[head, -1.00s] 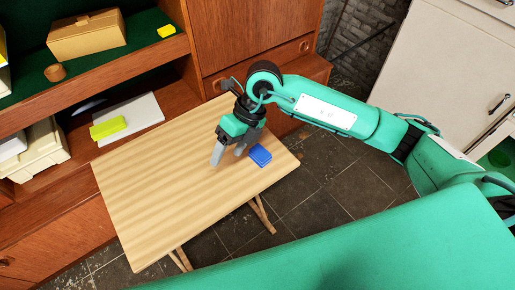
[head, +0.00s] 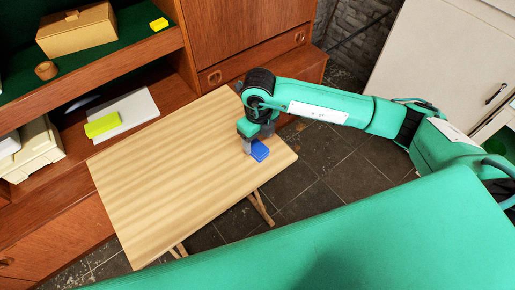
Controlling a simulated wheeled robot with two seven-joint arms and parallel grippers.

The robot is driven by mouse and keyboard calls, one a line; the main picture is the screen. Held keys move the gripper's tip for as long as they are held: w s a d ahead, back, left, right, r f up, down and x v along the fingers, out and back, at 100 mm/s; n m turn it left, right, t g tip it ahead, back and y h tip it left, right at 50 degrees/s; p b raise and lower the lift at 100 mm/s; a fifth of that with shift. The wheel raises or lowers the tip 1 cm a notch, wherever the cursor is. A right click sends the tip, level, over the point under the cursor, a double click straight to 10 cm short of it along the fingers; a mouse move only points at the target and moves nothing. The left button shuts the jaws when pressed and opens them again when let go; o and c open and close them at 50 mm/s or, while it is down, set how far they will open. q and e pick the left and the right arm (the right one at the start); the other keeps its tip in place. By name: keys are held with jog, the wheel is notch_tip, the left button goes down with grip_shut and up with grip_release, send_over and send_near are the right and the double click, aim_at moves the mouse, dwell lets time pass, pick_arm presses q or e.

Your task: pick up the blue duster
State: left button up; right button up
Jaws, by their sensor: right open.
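The blue duster (head: 260,151) is a small blue block lying near the right end of the light wooden table (head: 170,190). My right gripper (head: 255,147) is above and at the far side of the duster, pointing down, with its grey fingers close to it. The fingers are open, and part of the duster's far side is hidden by them. Whether a finger touches the duster I cannot tell. My left gripper is not in view.
A brown wall unit (head: 225,35) stands behind the table. On its shelves are a yellow-green block (head: 102,125) on a white sheet (head: 138,112), a tan box (head: 78,30), a wooden cup (head: 46,70) and a small yellow block (head: 159,24). The rest of the tabletop is bare.

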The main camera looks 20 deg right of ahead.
aim_at(257, 147)
notch_tip(257, 147, down, 5)
jog(key=shift+a+r+p, duration=0.1)
jog(key=shift+p, duration=0.3)
jog(key=c, duration=1.1)
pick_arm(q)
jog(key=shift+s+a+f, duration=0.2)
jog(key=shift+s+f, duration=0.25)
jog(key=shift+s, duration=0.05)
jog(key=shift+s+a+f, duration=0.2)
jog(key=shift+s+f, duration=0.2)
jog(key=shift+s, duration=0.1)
pick_arm(e)
jog(key=shift+o, duration=0.2)
